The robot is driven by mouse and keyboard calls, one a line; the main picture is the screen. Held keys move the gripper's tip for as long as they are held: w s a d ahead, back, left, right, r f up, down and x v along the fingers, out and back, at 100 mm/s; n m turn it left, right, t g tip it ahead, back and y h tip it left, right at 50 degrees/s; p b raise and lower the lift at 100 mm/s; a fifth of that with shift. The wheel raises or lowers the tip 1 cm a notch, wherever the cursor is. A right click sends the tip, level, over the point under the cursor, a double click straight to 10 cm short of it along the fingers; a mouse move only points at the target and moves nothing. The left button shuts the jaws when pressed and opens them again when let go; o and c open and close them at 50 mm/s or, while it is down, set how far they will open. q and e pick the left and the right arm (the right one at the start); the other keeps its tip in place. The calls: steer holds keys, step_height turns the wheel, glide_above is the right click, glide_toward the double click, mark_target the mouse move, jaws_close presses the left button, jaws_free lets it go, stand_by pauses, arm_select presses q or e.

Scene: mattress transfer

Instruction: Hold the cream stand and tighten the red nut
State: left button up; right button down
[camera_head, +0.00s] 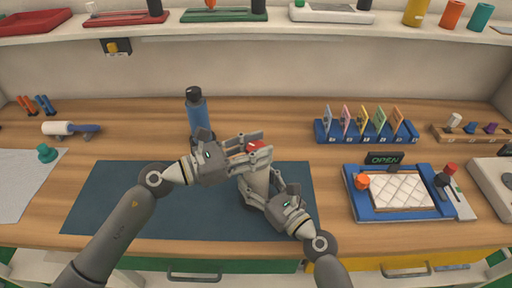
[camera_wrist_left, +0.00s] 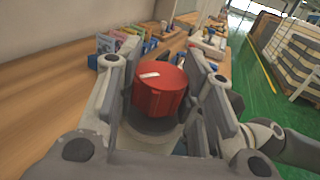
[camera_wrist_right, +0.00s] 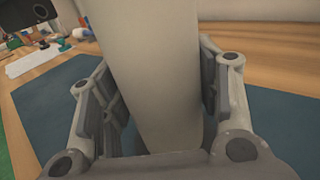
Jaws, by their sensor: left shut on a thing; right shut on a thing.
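The red nut (camera_head: 257,146) sits at the top of the cream stand (camera_head: 259,180), above the dark mat. In the left wrist view the red nut (camera_wrist_left: 160,90) has a white mark on its top and lies between the fingers. My left gripper (camera_head: 252,144) is shut on the red nut from the left. My right gripper (camera_head: 253,176) is shut on the cream stand, lower down. In the right wrist view the cream stand (camera_wrist_right: 152,75) is a smooth pale column between the fingers. Its base is hidden in the head view by my right gripper.
The dark mat (camera_head: 120,200) lies on the wooden table. A blue bottle (camera_head: 197,112) stands just behind my left gripper. A blue card rack (camera_head: 365,132) and a blue tray with a white quilted pad (camera_head: 400,191) are at the right. A shelf (camera_head: 300,29) runs along the back.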

arm_select(q)
steer(key=shift+w+a+m+g+h, duration=0.15)
steer(key=shift+m+g+h, duration=0.3)
steer(key=shift+g, duration=0.45)
steer(key=shift+c, duration=0.4)
arm_select(e)
steer(key=shift+r, duration=0.2)
arm_select(q)
steer(key=o, duration=1)
steer(key=shift+o, duration=0.2)
steer(key=v, duration=1.2)
steer(key=shift+r, duration=0.1)
